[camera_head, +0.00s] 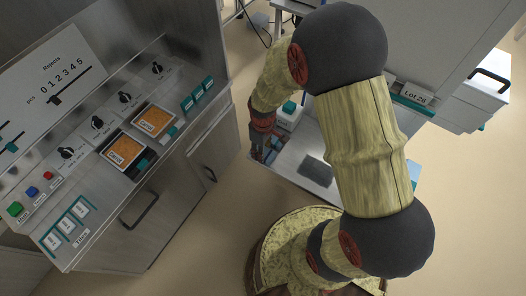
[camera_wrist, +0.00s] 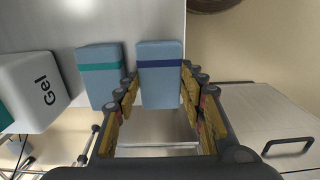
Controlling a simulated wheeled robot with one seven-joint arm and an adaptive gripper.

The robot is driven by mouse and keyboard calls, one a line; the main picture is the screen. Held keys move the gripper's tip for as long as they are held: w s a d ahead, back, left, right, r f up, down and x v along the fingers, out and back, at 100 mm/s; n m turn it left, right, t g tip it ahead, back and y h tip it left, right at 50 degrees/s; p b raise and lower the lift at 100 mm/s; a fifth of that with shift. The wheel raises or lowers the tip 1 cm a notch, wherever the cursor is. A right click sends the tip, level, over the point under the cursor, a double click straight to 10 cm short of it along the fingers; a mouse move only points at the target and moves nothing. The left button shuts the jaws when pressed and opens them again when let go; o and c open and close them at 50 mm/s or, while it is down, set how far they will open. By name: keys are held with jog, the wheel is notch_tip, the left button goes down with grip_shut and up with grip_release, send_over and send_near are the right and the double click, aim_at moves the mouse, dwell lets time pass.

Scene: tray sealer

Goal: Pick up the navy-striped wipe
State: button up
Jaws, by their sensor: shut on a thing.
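The navy-striped wipe (camera_wrist: 160,84) is a light-blue folded pad with a dark navy band across its upper part. In the wrist view it stands between the fingers of my gripper (camera_wrist: 159,96). The gripper is shut on it, one finger along each side. In the head view my gripper (camera_head: 260,145) is small and dark beside the grey worktop, and I cannot make out the navy stripe there. A similar light-blue wipe with a teal band (camera_wrist: 100,76) is just left of the held one, close to the left finger.
The control panel (camera_head: 110,130) with knobs, buttons and orange screens is at the left in the head view. A cabinet marked Lot 26 (camera_head: 440,70) is at the upper right.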

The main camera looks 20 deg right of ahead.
jog(key=shift+r, duration=0.45)
notch_tip(320, 180, up, 2)
jog(key=shift+r+p, duration=0.25)
jog(key=shift+p, duration=0.7)
jog(key=s+r, duration=0.1)
jog(key=s+r+p, duration=0.1)
jog(key=r, duration=0.1)
jog(key=s+r+p, duration=0.1)
jog(key=s+r, duration=0.1)
jog(key=shift+d+r, duration=0.1)
jog(key=shift+d, duration=0.2)
jog(key=s+d+r+p, duration=0.1)
jog(key=s+r+p, duration=0.2)
jog(key=s, duration=0.7)
jog(key=shift+d+r, duration=0.3)
jog(key=shift+r, duration=0.4)
jog(key=o, duration=0.5)
jog(key=shift+w, duration=0.1)
jog(key=c, duration=0.5)
